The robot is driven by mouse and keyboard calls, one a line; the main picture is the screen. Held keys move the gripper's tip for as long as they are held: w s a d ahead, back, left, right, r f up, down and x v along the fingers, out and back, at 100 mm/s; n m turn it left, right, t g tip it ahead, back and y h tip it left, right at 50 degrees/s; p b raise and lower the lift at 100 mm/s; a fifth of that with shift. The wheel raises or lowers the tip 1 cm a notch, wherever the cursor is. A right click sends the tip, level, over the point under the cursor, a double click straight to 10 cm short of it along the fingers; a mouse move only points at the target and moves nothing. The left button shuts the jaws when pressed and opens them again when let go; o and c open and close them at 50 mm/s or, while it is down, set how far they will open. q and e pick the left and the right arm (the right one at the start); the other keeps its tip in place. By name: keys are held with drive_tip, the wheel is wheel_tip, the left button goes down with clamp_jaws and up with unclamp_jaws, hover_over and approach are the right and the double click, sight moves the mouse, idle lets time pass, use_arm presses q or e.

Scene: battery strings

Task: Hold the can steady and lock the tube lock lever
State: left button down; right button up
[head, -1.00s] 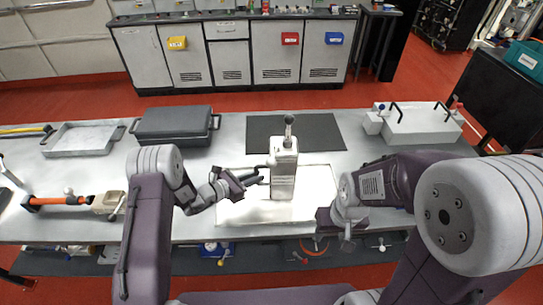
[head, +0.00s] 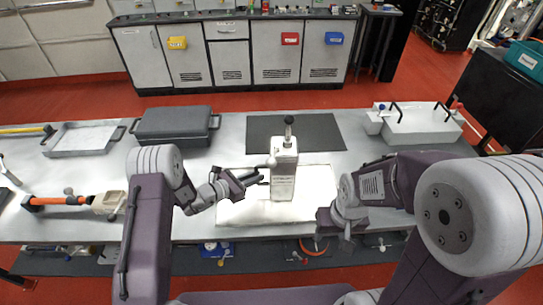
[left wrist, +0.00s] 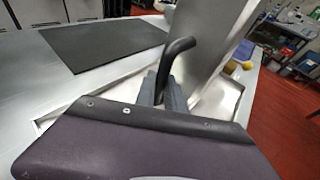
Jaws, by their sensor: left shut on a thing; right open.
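A tall pale metal can (head: 284,182) stands upright on the light tray-like plate on the table. A grey tube with a dark round top (head: 289,130) rises from it; the lock lever cannot be told apart clearly. My left gripper (head: 258,179) is at the can's left side. In the left wrist view, my left gripper (left wrist: 168,92) is shut on a black curved handle (left wrist: 176,52) beside the can's pale wall (left wrist: 208,50). My right gripper (head: 346,240) is open and empty, low and to the right of the can, apart from it; its fingers are small and partly hidden.
A dark mat (head: 322,131) lies behind the can. A grey case (head: 176,126) and a shallow metal tray (head: 82,138) stand at the back left, an orange-handled tool (head: 62,200) at the left. A white box with black handles (head: 420,124) stands at the back right.

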drive_tip(key=shift+f+b, duration=0.3)
drive_tip(key=shift+b, duration=0.05)
idle(1.6)
drive_tip(key=c, duration=0.5)
drive_tip(key=shift+s+n, duration=0.4)
drive_tip(key=c, duration=0.5)
drive_tip(key=shift+s+a+r+n+g, duration=0.2)
drive_tip(key=shift+s+r+n+g, duration=0.2)
drive_tip(key=shift+n+g, duration=0.3)
clamp_jaws()
drive_tip(key=w+a+r+n+t+y, duration=0.1)
drive_tip(key=w+a+r+n, duration=0.4)
drive_tip(key=r, duration=0.3)
drive_tip(key=w+a+r+n+y, duration=0.2)
drive_tip(key=w+a+r+n, duration=0.2)
drive_tip(key=w+a+r, duration=0.3)
drive_tip(key=w+a+r+n+t+y, duration=0.1)
drive_tip(key=w+a+r+n, duration=0.3)
drive_tip(key=w+r, duration=0.4)
wheel_tip(320, 180, down, 10)
drive_tip(key=shift+s+a+g, duration=0.4)
drive_tip(key=shift+s+a, duration=0.05)
